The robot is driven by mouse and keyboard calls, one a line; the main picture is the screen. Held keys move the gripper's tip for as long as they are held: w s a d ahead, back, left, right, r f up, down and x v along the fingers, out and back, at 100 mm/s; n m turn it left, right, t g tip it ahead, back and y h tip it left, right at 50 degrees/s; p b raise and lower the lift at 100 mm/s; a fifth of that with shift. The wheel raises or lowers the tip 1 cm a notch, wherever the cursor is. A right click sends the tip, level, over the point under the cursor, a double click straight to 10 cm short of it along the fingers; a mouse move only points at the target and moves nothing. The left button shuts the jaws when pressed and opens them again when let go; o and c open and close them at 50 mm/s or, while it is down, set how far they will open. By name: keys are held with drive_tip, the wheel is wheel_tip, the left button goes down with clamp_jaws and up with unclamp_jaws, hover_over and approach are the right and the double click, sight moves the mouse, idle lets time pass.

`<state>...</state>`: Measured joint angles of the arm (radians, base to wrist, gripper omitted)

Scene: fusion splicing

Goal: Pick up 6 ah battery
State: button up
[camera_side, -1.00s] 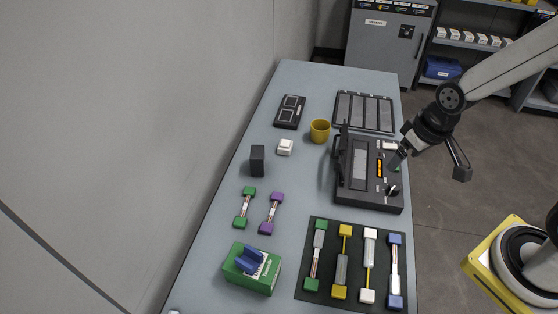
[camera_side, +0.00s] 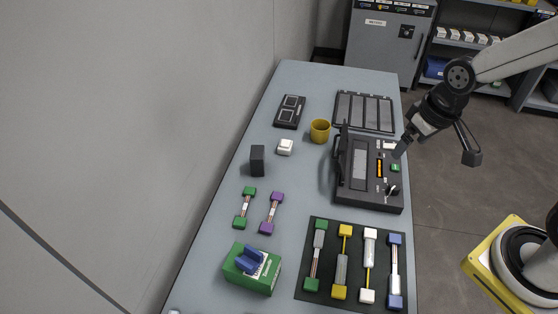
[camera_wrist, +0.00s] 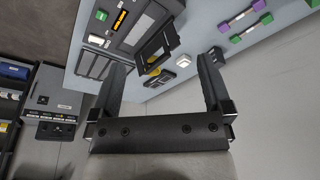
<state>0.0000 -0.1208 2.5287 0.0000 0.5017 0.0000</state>
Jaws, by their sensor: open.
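No label reading 6 Ah can be made out. An upright dark grey block (camera_side: 257,160) stands on the left side of the table in the side view and may be the battery; I cannot tell for sure. My gripper (camera_side: 399,153) is above the right edge of the black splicer (camera_side: 371,172), well to the right of the block. In the wrist view my gripper (camera_wrist: 162,88) shows two dark fingers spread apart with nothing between them. The dark block is partly hidden near the right finger there.
A white cube (camera_side: 285,147), a yellow cup (camera_side: 320,131) and a flat black device (camera_side: 289,111) lie behind the block. Green (camera_side: 244,207) and purple (camera_side: 271,213) ended pieces and a green box (camera_side: 251,270) are in front. A black mat (camera_side: 325,264) holds several coloured-ended pieces.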

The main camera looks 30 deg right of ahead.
drive_tip(key=w+a+r+n+t+y, duration=0.2)
drive_tip(key=w+r+n+t, duration=0.15)
drive_tip(key=w, duration=1.05)
drive_tip(key=w+a+r+n+t+y, duration=0.25)
drive_tip(key=w+t, duration=0.25)
drive_tip(key=w, duration=0.9)
drive_tip(key=w+a+f+n+g+y, duration=0.2)
drive_tip(key=a+f+n+g+y, duration=0.25)
drive_tip(key=a+y, duration=0.2)
approach(259, 151)
drive_tip(key=a, duration=0.1)
drive_tip(key=w+a+f, duration=0.1)
drive_tip(key=shift+a+n+h, duration=0.3)
drive_tip(key=shift+n+h, duration=0.05)
drive_tip(key=shift+h, duration=0.05)
drive_tip(key=shift+x, duration=1.3)
drive_tip(key=shift+a, duration=0.1)
